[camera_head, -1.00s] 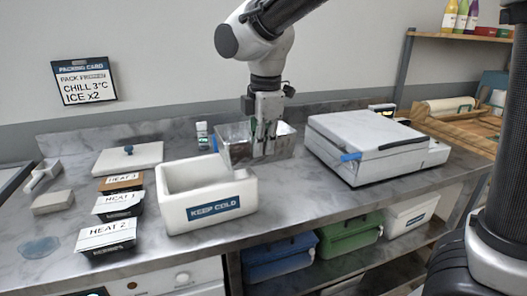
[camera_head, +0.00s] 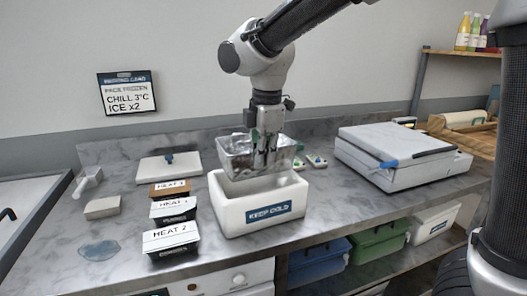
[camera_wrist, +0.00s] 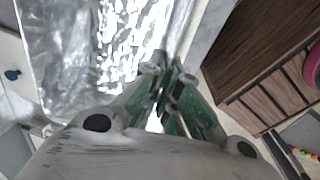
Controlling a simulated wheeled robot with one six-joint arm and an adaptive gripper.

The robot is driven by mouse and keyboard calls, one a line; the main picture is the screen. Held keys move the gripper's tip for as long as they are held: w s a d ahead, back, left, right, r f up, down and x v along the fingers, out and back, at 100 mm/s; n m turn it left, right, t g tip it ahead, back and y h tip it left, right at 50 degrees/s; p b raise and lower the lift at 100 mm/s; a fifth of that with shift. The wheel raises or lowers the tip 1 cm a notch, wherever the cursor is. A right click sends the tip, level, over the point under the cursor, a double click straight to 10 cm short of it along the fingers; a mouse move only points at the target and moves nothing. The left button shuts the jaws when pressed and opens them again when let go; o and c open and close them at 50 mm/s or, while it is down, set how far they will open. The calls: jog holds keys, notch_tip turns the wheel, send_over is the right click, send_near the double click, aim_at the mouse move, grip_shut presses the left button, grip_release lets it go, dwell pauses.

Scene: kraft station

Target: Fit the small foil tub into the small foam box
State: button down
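The foil tub (camera_head: 238,160), shiny silver and open-topped, hangs level from my gripper (camera_head: 265,158). The fingers are shut on its near wall. Its lower edge overlaps the back of the foam box's opening; how high it hangs above the rim is hard to tell. The white foam box (camera_head: 228,214), labelled KEEP COLD, stands open on the counter, its inside partly hidden by the tub. In the wrist view the tub (camera_wrist: 85,60) fills the upper left, and the green-padded fingertips (camera_wrist: 165,88) meet at its edge.
Several labelled black trays (camera_head: 172,238) stand left of the box. A white lid (camera_head: 168,168) with a blue knob lies behind them. A large white appliance (camera_head: 395,152) stands at right. Small items (camera_head: 316,160) lie between it and the tub.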

aim_at(264, 173)
jog(key=shift+f, duration=2.25)
jog(key=shift+f, duration=0.9)
jog(key=c, duration=1.6)
grip_release()
jog(key=shift+o, duration=0.3)
jog(key=o, duration=0.4)
jog(key=shift+r, duration=4.5)
